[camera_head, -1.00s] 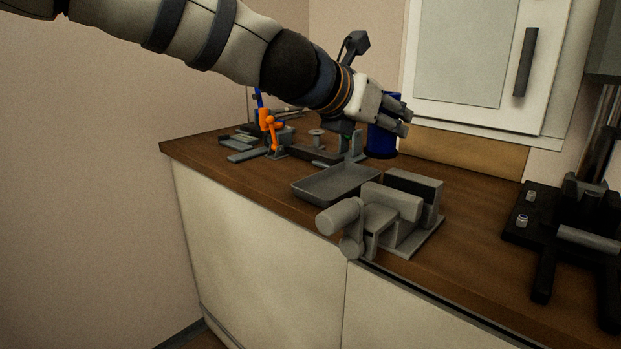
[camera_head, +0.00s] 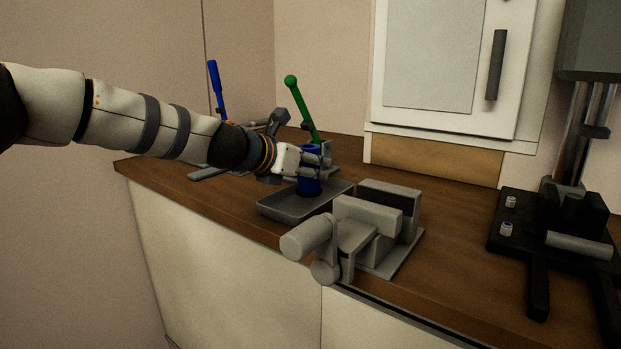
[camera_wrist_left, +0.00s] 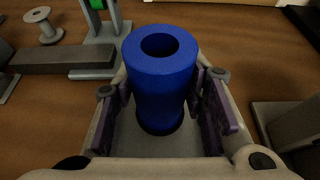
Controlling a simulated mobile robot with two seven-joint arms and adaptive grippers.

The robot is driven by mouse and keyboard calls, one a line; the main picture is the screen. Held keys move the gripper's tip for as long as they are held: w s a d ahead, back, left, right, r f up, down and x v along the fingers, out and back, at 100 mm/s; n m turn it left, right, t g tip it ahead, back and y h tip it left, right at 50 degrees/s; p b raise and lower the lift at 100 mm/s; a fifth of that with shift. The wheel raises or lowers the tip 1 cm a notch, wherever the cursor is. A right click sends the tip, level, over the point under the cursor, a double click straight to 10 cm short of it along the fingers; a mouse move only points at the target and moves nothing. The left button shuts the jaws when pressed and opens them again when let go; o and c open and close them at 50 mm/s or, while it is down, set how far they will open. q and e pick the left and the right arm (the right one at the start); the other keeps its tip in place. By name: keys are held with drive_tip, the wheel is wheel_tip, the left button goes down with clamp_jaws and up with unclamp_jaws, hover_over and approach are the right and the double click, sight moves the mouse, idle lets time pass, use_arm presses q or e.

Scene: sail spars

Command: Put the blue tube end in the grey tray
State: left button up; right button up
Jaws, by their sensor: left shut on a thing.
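The blue tube end (camera_head: 309,186) is upright at the grey tray (camera_head: 281,211), within its outline in the head view. My left gripper (camera_head: 322,164) is shut on the tube end, with its fingers on either side. In the left wrist view the blue tube end (camera_wrist_left: 161,75) stands between the purple finger pads, its round hole facing the camera. Grey tray floor shows around its dark lower end; I cannot tell whether it touches the floor. My right gripper is not in view.
A grey vise-like fixture (camera_head: 375,230) stands right of the tray, close to it. A green-handled tool (camera_head: 303,110) and a blue handle (camera_head: 216,88) rise behind. A black press stand (camera_head: 540,235) is at the far right. Bare wood counter lies between fixture and stand.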

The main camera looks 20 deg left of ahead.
use_arm(q)
drive_tip(key=shift+f, duration=1.2)
drive_tip(key=o, duration=1.2)
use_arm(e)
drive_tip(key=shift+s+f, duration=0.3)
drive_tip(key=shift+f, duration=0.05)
use_arm(q)
drive_tip(key=shift+r, duration=0.15)
drive_tip(key=p+v, duration=0.2)
drive_tip(key=v, duration=1)
drive_tip(key=shift+r+p, duration=0.15)
drive_tip(key=shift+p, duration=0.2)
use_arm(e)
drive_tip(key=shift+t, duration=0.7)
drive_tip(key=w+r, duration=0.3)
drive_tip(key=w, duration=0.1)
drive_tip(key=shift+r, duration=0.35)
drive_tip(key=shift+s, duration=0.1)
